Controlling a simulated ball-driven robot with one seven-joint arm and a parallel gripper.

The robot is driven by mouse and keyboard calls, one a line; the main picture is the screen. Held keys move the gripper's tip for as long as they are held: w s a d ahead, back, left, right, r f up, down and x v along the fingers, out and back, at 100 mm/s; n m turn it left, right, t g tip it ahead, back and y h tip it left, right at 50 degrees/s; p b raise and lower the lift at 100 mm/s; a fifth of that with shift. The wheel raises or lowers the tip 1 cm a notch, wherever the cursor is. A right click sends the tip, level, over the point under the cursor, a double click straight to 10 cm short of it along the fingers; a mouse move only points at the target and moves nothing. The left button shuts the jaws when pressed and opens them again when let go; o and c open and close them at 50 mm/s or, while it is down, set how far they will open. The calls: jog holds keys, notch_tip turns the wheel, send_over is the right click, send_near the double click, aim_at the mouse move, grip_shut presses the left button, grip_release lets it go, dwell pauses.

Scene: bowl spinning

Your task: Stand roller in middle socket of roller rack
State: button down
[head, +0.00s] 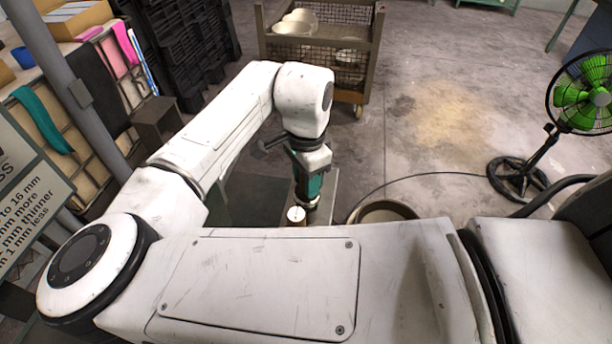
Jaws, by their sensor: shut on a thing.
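My gripper (303,203) points down at the end of my white arm, in the middle of the head view. It is shut on a small round piece with a pale top and brownish side, which I take to be the roller (296,214). My arm's white casing hides the area below it, so I cannot tell whether the roller touches anything underneath. I cannot make out the roller rack or its middle socket.
A grey surface (327,195) lies beside the gripper, with a round brown-rimmed bowl or tub (384,211) to its right. A wheeled mesh cart (320,52) with metal bowls stands behind. A green-bladed fan (585,95) stands far right; its cable crosses otherwise open floor.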

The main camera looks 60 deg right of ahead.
jog(key=c, duration=0.6)
grip_release()
jog(key=shift+c, duration=0.2)
notch_tip(320, 180, up, 11)
jog(key=shift+f, duration=0.1)
dwell(0.5)
